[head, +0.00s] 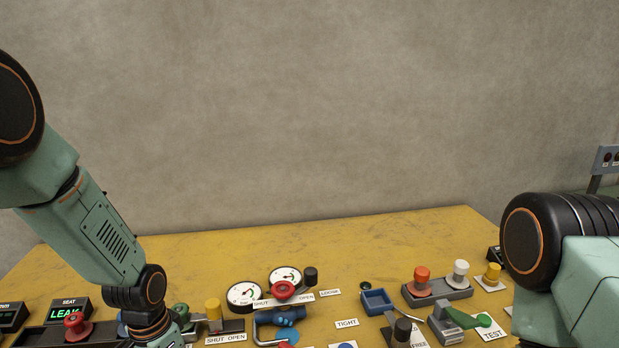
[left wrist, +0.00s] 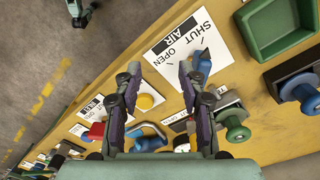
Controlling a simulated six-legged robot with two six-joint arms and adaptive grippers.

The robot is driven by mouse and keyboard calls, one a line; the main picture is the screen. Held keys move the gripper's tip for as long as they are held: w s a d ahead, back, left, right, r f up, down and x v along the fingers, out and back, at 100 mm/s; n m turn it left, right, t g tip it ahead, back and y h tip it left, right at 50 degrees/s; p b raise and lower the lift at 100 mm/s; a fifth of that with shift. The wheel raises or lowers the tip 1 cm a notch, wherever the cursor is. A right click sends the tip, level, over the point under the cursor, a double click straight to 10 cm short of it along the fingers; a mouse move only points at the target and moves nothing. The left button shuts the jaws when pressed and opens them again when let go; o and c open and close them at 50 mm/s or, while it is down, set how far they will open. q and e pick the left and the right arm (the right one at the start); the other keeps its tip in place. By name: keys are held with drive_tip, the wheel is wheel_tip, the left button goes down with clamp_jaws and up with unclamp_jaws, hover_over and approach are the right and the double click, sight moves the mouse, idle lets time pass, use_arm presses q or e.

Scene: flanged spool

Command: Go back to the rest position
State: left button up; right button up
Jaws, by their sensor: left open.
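My left gripper (left wrist: 160,85) shows in the left wrist view with its two fingers spread apart and nothing between them. It is above a white label plate (left wrist: 162,60) marked SHUT, AIR and OPEN, which bears a small blue pointer; I cannot tell whether a fingertip touches it. In the head view my left arm comes in from the left, and its gripper is hidden below the picture's bottom edge. My right arm is at the right edge of the head view, and its gripper is out of sight.
The left wrist view shows a green tray (left wrist: 262,50) and a yellow button (left wrist: 145,102). The bench's back strip is bare.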

use_arm(q)
drive_tip(key=s+d+f+n, duration=0.35)
drive_tip(key=s+f, duration=0.55)
drive_tip(key=s, duration=0.4)
drive_tip(key=s+f+n, duration=0.2)
drive_tip(key=s, duration=1.3)
wheel_tip(320, 180, down, 10)
drive_tip(key=w+b, duration=0.1)
drive_tip(key=b, duration=0.9)
drive_tip(key=shift+w+d, duration=0.3)
drive_tip(key=shift+d, duration=0.05)
